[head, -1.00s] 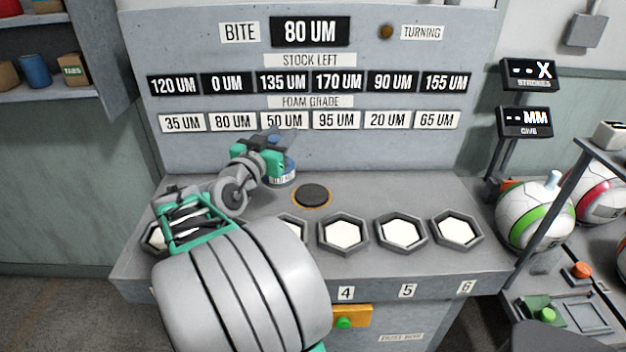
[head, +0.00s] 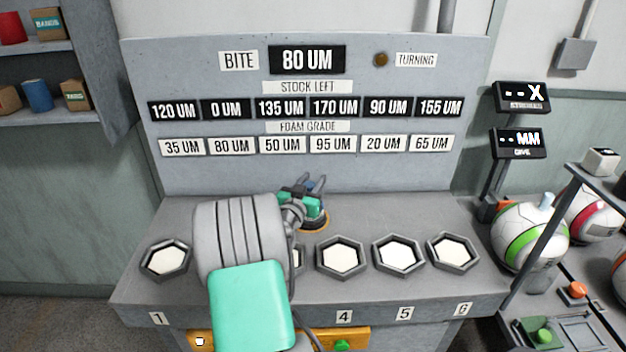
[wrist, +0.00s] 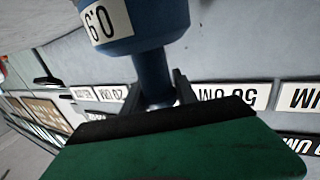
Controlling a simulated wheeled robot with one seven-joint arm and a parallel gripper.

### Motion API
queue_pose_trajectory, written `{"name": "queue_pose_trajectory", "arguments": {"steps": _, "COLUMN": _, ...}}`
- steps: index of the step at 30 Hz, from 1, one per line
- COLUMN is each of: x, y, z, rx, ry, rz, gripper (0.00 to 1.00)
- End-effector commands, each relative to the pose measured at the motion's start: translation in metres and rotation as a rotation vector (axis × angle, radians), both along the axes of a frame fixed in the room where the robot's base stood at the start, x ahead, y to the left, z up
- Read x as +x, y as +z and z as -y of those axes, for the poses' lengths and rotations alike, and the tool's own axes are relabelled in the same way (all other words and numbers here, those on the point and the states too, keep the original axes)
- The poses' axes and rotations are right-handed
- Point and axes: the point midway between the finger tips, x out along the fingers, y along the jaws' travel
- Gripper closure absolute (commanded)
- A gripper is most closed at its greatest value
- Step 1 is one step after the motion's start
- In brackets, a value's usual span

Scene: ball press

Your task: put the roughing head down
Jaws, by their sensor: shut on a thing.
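My gripper (head: 306,199) is shut on the roughing head (head: 317,213), a dark blue round piece partly hidden by my fingers in the head view. In the wrist view the blue roughing head (wrist: 150,18) carries a white label, and its narrower stem sits between my two fingers (wrist: 156,90). In the head view it is at the orange-ringed round seat (head: 318,230) on the bench top, covering most of it. I cannot tell whether it touches the seat or hovers just above.
Hexagonal holders with white pads line the bench front, such as one at the left (head: 166,260) and one above number 4 (head: 340,257). My arm hides some of them. A panel (head: 300,175) with readouts stands behind. Balls (head: 530,232) sit at the right.

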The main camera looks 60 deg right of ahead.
Motion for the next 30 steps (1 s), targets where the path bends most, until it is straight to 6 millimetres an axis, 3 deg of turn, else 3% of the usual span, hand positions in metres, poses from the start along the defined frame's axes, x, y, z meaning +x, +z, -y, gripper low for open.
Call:
{"name": "queue_pose_trajectory", "arguments": {"steps": 9, "x": 0.001, "y": 0.002, "z": 0.001, "rx": -0.009, "ry": 0.0, "rz": 0.005, "gripper": 1.0}}
{"name": "queue_pose_trajectory", "arguments": {"steps": 10, "x": 0.0, "y": -0.002, "z": 0.0, "rx": -0.002, "ry": -0.001, "rz": 0.001, "gripper": 0.64}}
{"name": "queue_pose_trajectory", "arguments": {"steps": 18, "x": 0.0, "y": -0.001, "z": 0.0, "rx": -0.002, "ry": -0.001, "rz": 0.001, "gripper": 0.43}}
{"name": "queue_pose_trajectory", "arguments": {"steps": 27, "x": 0.0, "y": 0.005, "z": 0.0, "rx": -0.002, "ry": -0.001, "rz": 0.001, "gripper": 0.43}}
{"name": "queue_pose_trajectory", "arguments": {"steps": 30, "x": 0.001, "y": 0.0, "z": -0.016, "rx": -0.002, "ry": 0.003, "rz": 0.001, "gripper": 0.43}}
